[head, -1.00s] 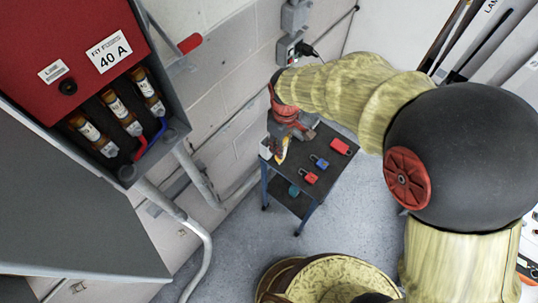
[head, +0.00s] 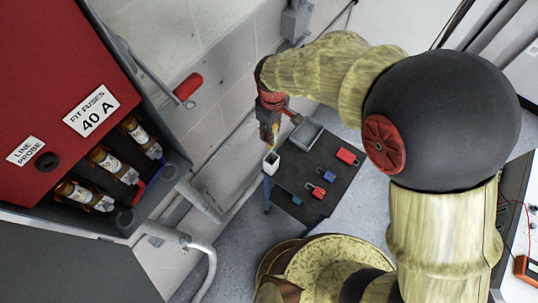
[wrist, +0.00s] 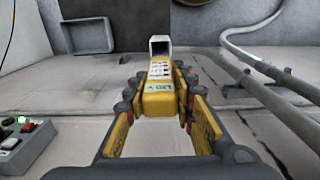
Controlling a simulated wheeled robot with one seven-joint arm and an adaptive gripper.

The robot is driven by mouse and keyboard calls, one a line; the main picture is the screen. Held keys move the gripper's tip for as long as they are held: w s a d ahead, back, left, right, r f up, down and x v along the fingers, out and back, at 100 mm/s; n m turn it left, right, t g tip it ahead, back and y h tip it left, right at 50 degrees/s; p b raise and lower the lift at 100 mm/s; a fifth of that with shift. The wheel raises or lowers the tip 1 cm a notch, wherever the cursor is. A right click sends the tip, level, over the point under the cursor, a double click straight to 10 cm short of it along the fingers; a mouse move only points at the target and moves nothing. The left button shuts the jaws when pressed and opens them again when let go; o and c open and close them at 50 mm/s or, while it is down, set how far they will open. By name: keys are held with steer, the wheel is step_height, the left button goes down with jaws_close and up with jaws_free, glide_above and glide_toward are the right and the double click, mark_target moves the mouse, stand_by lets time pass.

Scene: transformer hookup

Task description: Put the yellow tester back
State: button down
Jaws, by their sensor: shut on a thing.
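My gripper (head: 268,128) is shut on the yellow tester (head: 268,134) and holds it above the small dark-topped table (head: 291,188). The tester points down, roughly upright, in the head view. An open white holder (head: 272,163) stands at the table's left corner, just below the tester's lower end. In the wrist view the tester (wrist: 160,97), with its labels facing the camera, sits between my gripper's fingers (wrist: 159,84). The white holder (wrist: 160,45) shows beyond its far end. I cannot tell whether the tester's tip touches the holder.
A red padlock (head: 347,156), a blue one (head: 328,175) and another red one (head: 316,191) lie on the table. The fuse cabinet (head: 80,100) and its red-handled lever (head: 188,86) are at the left.

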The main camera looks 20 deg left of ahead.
step_height(320, 180, down, 16)
steer(key=shift+d+f+p, duration=0.1)
steer(key=shift+p, duration=0.7)
steer(key=c, duration=1.5)
jaws_free()
